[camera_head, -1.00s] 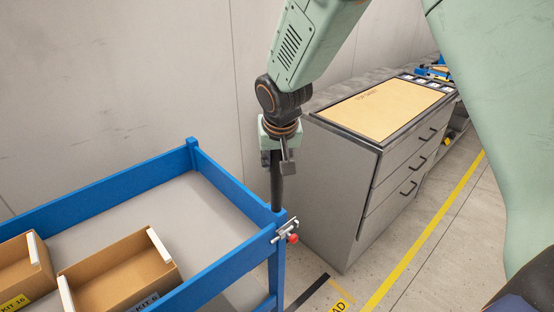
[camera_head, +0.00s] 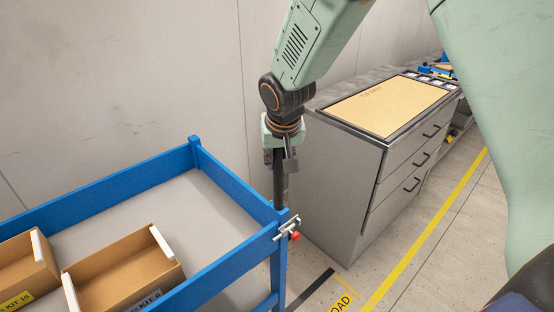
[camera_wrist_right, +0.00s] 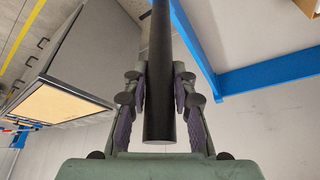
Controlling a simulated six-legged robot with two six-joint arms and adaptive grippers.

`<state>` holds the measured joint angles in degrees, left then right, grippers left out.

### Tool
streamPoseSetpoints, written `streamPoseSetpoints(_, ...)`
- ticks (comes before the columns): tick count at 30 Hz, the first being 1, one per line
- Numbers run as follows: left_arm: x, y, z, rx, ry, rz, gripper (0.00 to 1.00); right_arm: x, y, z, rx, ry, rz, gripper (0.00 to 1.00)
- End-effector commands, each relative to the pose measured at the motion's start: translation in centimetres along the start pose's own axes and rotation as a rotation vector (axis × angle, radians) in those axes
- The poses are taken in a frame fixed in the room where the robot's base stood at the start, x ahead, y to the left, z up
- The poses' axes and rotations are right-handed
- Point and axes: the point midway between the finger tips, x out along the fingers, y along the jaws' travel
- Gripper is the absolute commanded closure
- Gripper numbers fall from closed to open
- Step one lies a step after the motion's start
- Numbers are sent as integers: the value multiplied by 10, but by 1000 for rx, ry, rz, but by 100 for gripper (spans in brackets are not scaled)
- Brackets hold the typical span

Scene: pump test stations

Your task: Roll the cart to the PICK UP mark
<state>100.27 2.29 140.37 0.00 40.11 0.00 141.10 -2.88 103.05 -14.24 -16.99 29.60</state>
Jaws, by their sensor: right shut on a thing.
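The blue cart (camera_head: 236,187) stands at the lower left in the head view, with a grey top tray. A dark upright post (camera_head: 277,185) rises from its near right corner. My right gripper (camera_head: 279,160) is shut on this post near its top. In the right wrist view the black post (camera_wrist_right: 160,90) lies between the two padded fingers of the gripper (camera_wrist_right: 160,98). Part of a floor mark with yellow lettering (camera_head: 341,303) shows at the bottom edge; only "OAD" can be read. No PICK UP mark is in view. My left gripper is not in view.
Two cardboard kit boxes (camera_head: 130,272) sit on the cart. A clamp with a red knob (camera_head: 293,236) is on its corner. A grey drawer cabinet (camera_head: 335,190) stands close on the right. A yellow floor line (camera_head: 420,240) runs along clear floor. A wall is behind.

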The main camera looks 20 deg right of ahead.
Motion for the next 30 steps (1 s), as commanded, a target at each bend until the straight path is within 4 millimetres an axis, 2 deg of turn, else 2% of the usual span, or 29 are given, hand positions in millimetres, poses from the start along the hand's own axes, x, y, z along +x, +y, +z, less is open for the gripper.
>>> streamPoseSetpoints(2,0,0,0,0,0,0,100,-1,-1,-1,0,4,-2,100)
streamPoseSetpoints(3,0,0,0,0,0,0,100,-1,-1,-1,0,4,-2,72)
streamPoseSetpoints(10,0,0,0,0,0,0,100,-1,-2,0,1,2,-1,52)
streamPoseSetpoints(19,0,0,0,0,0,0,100,-2,-3,1,1,2,-1,52)
streamPoseSetpoints(22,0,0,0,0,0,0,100,-8,-3,0,0,4,-1,52)
streamPoseSetpoints(26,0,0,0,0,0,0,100,-28,-3,0,0,6,-1,52)
streamPoseSetpoints(30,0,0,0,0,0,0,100,-58,-3,0,0,8,-1,52)
